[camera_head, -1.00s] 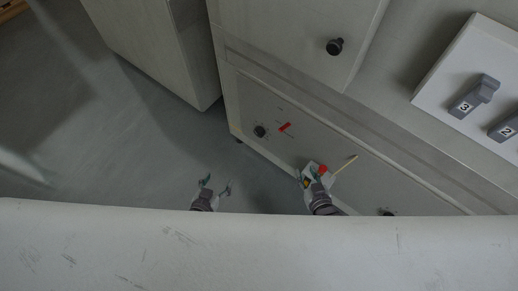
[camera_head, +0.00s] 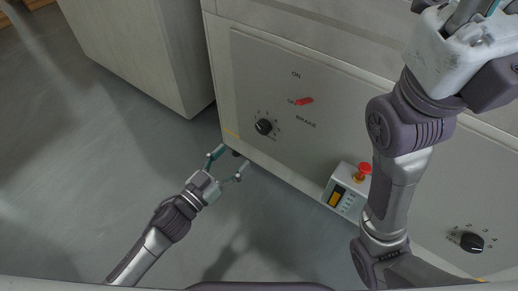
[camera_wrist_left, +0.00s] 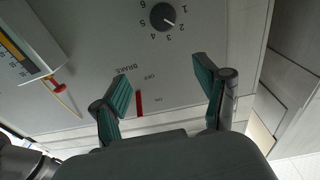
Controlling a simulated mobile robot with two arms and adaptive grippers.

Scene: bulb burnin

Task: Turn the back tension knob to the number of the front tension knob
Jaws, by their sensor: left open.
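A black knob (camera_head: 263,127) with a ring of small marks is on the pale front panel, left of the red lever in the head view. The left wrist view shows a black knob (camera_wrist_left: 163,16) with numbers 1 to 6; its white pointer appears to face 2. Another black numbered knob (camera_head: 471,243) is at the panel's lower right; its setting is too small to read. My left gripper (camera_head: 227,162) is open and empty, below and left of the first knob, apart from it. My right gripper (camera_head: 474,16) is at the upper right, its fingertips cut off.
A red lever (camera_head: 304,101) sits among the ON, OFF and BRAKE labels. A box with a red button (camera_head: 363,170) juts from the panel, close to my right arm. A separate cabinet (camera_head: 140,50) stands at upper left. Grey floor (camera_head: 90,170) at left is free.

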